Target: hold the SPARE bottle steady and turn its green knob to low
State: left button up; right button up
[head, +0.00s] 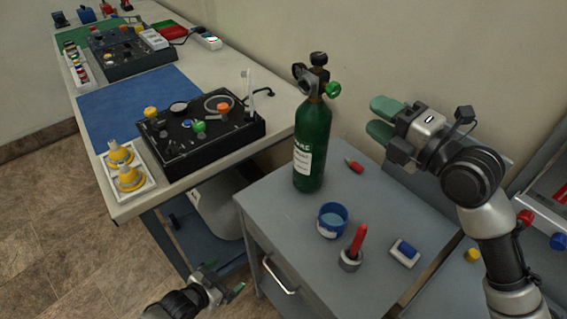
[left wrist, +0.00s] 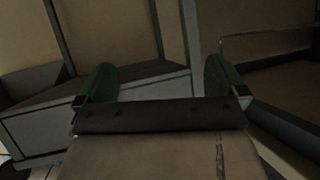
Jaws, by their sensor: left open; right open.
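A dark green bottle (head: 312,147) with a white label stands upright on the grey cabinet in the head view. The label's writing is too small to read for certain. A black valve and gauge sit on its top, and a green knob (head: 333,90) sticks out to the right of the valve. My right gripper (head: 382,120) is open and empty, to the right of the bottle and apart from it. My left gripper (head: 226,283) is low, left of the cabinet's front. It is open and empty, and its two green fingers also show apart in the left wrist view (left wrist: 160,85).
The grey cabinet top (head: 272,208) also holds a blue cup (head: 332,220), a red marker (head: 357,242) in a round holder, a blue-and-white block (head: 404,252) and a small red item (head: 354,165). A workbench with a black panel (head: 200,140) stands to the left.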

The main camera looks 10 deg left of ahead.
aim_at(311, 138)
pick_arm(q)
jog(key=d+r+m+t+h, duration=0.1)
jog(key=d+r+h, duration=0.3)
jog(key=r, duration=0.5)
jog(key=d+r+m+h, duration=0.2)
jog(key=d+r, duration=0.4)
jog(key=r, duration=0.2)
jog(key=w+d+r, duration=0.1)
jog(key=w+r, duration=0.1)
jog(key=w+d+r+n+t, duration=0.1)
jog(key=w+r, duration=0.2)
jog(key=w+d+r+t, duration=0.1)
jog(key=w+d+r, duration=0.1)
jog(key=w+r, duration=0.1)
jog(key=shift+r+n+y, duration=0.25)
jog(key=shift+n+y, duration=0.15)
jog(key=w+d+r+n+t+y, duration=0.1)
jog(key=w+r+n+t+y, duration=0.1)
jog(key=w+r, duration=0.4)
jog(key=x, duration=0.6)
jog(key=r+x, duration=0.1)
jog(key=x, duration=0.3)
jog(key=shift+s+d, duration=0.1)
jog(key=shift+d, duration=0.05)
